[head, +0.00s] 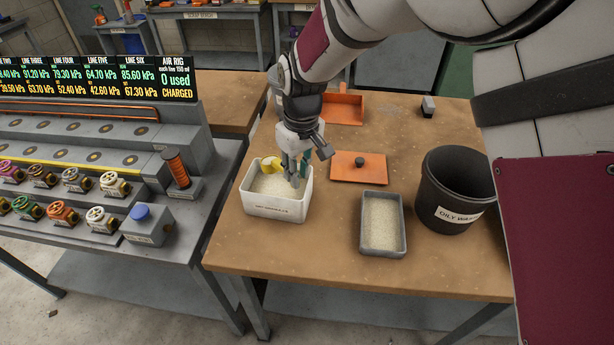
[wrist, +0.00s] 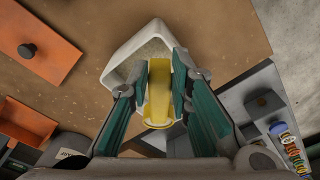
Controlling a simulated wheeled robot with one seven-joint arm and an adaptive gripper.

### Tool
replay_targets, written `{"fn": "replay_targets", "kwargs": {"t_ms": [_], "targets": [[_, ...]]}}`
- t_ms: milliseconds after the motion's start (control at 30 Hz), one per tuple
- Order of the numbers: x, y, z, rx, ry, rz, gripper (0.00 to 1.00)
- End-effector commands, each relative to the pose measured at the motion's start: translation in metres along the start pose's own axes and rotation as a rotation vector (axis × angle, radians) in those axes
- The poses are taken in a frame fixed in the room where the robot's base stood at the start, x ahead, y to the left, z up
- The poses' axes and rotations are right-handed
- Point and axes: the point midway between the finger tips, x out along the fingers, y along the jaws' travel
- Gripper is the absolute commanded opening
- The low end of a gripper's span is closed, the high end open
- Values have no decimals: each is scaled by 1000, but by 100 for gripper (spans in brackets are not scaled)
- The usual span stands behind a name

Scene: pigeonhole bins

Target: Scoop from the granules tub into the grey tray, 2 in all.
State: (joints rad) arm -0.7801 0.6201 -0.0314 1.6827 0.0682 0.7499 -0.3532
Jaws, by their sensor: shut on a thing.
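The white granules tub (head: 283,209) stands on the left part of the wooden bench, filled with pale granules. My gripper (head: 291,172) is over the tub, shut on a yellow scoop (head: 269,160). In the wrist view the yellow scoop (wrist: 158,92) sits between the two green-padded fingers, above the tub (wrist: 152,42).
An orange lid with a black knob (head: 359,167) lies behind the grey tray. A black oily waste bin (head: 450,190) stands to the right. An orange dustpan (head: 343,108) lies at the back. A bench with valves and a display (head: 100,80) is at the left.

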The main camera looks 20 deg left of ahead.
Motion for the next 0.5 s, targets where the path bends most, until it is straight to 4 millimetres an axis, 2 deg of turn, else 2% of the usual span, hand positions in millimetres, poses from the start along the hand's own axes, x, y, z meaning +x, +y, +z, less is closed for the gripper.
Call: {"fn": "replay_targets", "kwargs": {"t_ms": [300, 500], "targets": [[-5, 1, 13, 3, 174, 5, 0], [-5, 1, 15, 2, 225, 4, 0]]}}
